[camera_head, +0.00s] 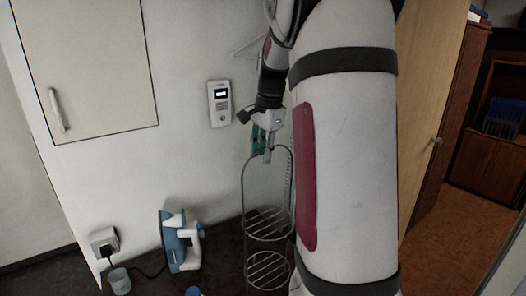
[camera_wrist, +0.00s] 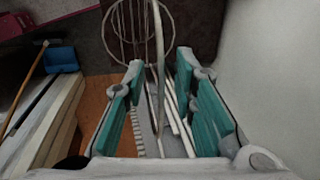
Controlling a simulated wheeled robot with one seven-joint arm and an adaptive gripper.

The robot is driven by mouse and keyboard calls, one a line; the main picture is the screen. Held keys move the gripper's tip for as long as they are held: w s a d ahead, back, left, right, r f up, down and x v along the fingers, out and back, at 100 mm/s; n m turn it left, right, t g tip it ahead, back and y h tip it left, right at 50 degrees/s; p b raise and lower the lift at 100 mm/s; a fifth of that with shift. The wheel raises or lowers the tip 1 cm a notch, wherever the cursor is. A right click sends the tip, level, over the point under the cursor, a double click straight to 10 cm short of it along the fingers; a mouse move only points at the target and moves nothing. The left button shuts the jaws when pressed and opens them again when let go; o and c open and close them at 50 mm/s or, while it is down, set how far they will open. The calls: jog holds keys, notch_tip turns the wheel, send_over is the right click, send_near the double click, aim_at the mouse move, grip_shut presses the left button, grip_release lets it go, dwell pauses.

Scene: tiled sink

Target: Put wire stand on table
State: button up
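The wire stand (camera_head: 267,226) is a tall grey wire arch with two round wire shelves. It looks upright, with its lower part in front of the dark table (camera_head: 222,243); I cannot tell if its base touches the table. My gripper (camera_head: 262,150) points down at the top of the arch. In the wrist view my gripper (camera_wrist: 158,72) has its teal fingers spread apart. The stand (camera_wrist: 157,35) shows there from above, with its wire passing between the fingers and a gap visible on both sides. The table (camera_wrist: 193,25) is the dark brown surface behind it.
A blue and white iron (camera_head: 180,242) stands left of the stand. A small pale cup (camera_head: 120,281) and a blue-topped item (camera_head: 193,291) are near the front. A socket (camera_head: 104,241) and an intercom (camera_head: 220,103) are on the wall.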

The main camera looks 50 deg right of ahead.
jog(key=shift+r, duration=0.15)
notch_tip(320, 180, up, 11)
jog(key=s+b, duration=0.1)
jog(key=s, duration=0.1)
jog(key=a+r+n, duration=0.1)
jog(key=a+n, duration=0.3)
jog(key=a, duration=0.6)
jog(key=s+a+f+n+t, duration=0.1)
jog(key=s+a+f+n, duration=0.2)
jog(key=a, duration=0.4)
jog(key=s+a+f+n+t, duration=0.1)
jog(key=s+a+f+n, duration=0.3)
jog(key=a+n, duration=0.4)
jog(key=s+a+f+n+t, duration=0.1)
jog(key=s+a+f+n, duration=0.2)
jog(key=s+a+n, duration=0.2)
jog(key=shift+s+a+f+n+y, duration=0.35)
jog(key=shift+s+a, duration=0.25)
jog(key=shift+a, duration=0.6)
